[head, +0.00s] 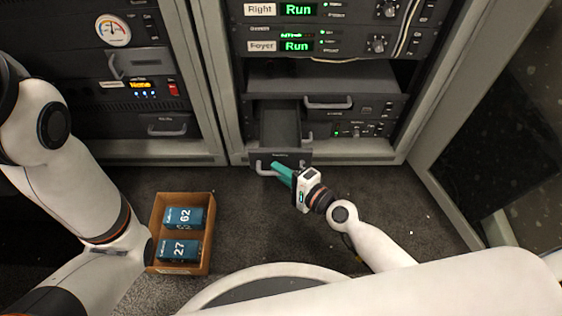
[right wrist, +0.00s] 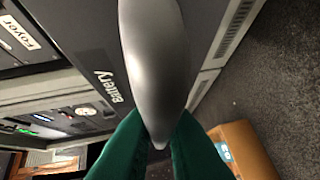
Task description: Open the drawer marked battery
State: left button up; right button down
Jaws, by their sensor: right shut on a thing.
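The dark drawer (head: 281,126) low in the right rack is pulled out, and its inside shows from above, looking empty. Its front faces me with a grey handle (head: 264,169). In the right wrist view the drawer front (right wrist: 95,50) carries white lettering that reads "attery", its first letter hard to make out. My right gripper (head: 279,168), with green fingers, is shut on the handle. In the right wrist view the handle (right wrist: 155,65) runs down between the fingertips (right wrist: 158,140). My left arm shows at the left, but its gripper is out of view.
A cardboard box (head: 209,262) with blue packs marked 62 (head: 184,217) and 27 (head: 179,249) stands on the floor left of my right gripper. Another closed drawer handle (head: 328,103) sits above right of the open drawer. The left rack (head: 140,120) has more handles. Carpet around the gripper is clear.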

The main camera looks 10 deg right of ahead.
jog(key=shift+s+a, duration=0.15)
jog(key=shift+s, duration=0.75)
jog(key=c, duration=1.8)
grip_release()
jog(key=shift+o, duration=0.2)
jog(key=b+v, duration=0.2)
jog(key=v, duration=1)
